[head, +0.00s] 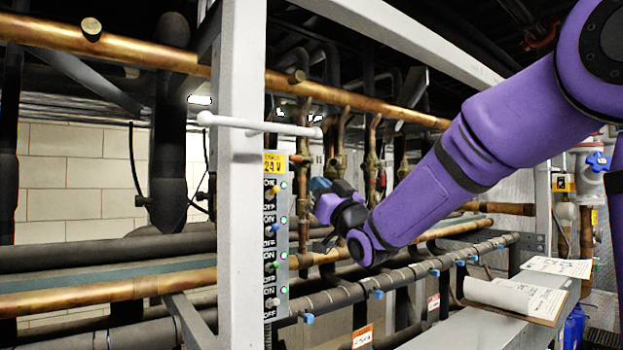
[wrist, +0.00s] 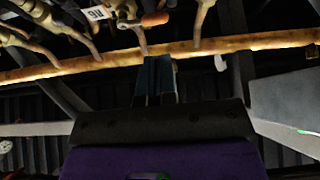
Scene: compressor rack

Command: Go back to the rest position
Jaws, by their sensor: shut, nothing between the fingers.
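My gripper (head: 320,187) is at the end of my purple arm, just right of the grey switch panel (head: 276,300) in the head view. It appears small and partly hidden by my own wrist. In the wrist view its dark blue fingers (wrist: 155,72) are together and hold nothing. The panel carries several ON/OFF toggle switches, green lights and a yellow 24 V label (head: 274,165). A gap seems to show between gripper and panel, but I cannot tell its depth.
A white upright post (head: 240,215) with a white T-shaped bar (head: 262,127) stands left of the panel. Copper pipes (head: 130,48) and dark insulated pipes (head: 100,248) run across the rack. A clipboard with papers (head: 515,297) lies on a grey ledge at lower right.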

